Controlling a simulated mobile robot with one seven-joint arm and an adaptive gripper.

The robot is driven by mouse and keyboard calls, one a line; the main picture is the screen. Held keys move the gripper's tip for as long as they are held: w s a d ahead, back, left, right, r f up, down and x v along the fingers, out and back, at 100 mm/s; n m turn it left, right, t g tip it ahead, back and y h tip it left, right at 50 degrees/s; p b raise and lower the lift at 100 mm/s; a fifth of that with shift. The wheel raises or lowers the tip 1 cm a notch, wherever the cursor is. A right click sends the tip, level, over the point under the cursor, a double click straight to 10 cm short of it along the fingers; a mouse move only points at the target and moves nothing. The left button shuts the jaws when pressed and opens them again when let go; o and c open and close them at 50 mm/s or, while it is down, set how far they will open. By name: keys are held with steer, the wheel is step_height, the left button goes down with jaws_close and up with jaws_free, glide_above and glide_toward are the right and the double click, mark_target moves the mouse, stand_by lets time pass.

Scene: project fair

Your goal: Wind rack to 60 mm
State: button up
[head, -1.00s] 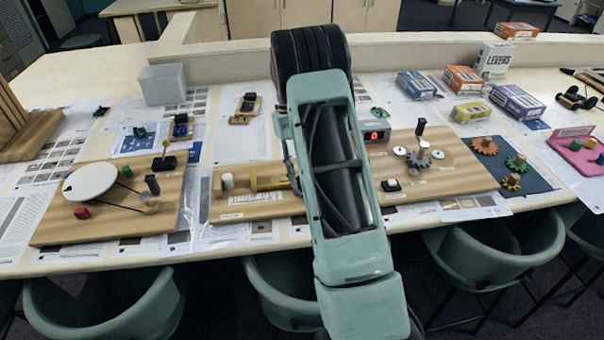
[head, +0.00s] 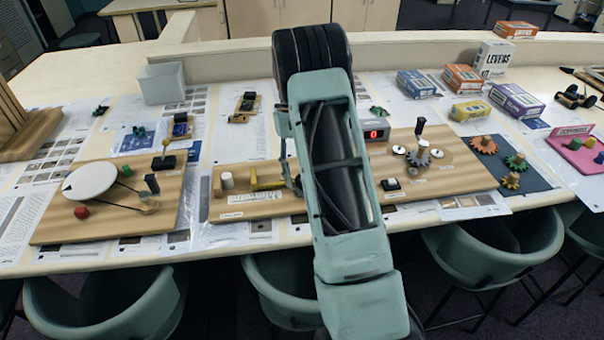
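A wooden board carries a yellow rack or slider (head: 268,185) and a pale printed scale (head: 250,198) in front of it. A white round knob or peg (head: 227,180) stands at its left end. The board (head: 225,208) seems to continue behind my arm to a gear group (head: 422,155) with a dark upright handle (head: 420,127). A small display (head: 375,132) shows a red digit, too small to read surely. My gripper is mostly hidden by my green arm; a grey part that may belong to it (head: 291,178) shows near the yellow rack's right end. The rack's position on the scale is unreadable.
A turntable-like board (head: 60,230) with a white disc stands at left. Loose gears lie on a dark mat (head: 535,183) at right. Kit boxes (head: 465,78) stand at the back. Chairs (head: 495,255) line the table's front edge.

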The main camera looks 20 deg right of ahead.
steer(key=v, duration=1.2)
stand_by(0.5)
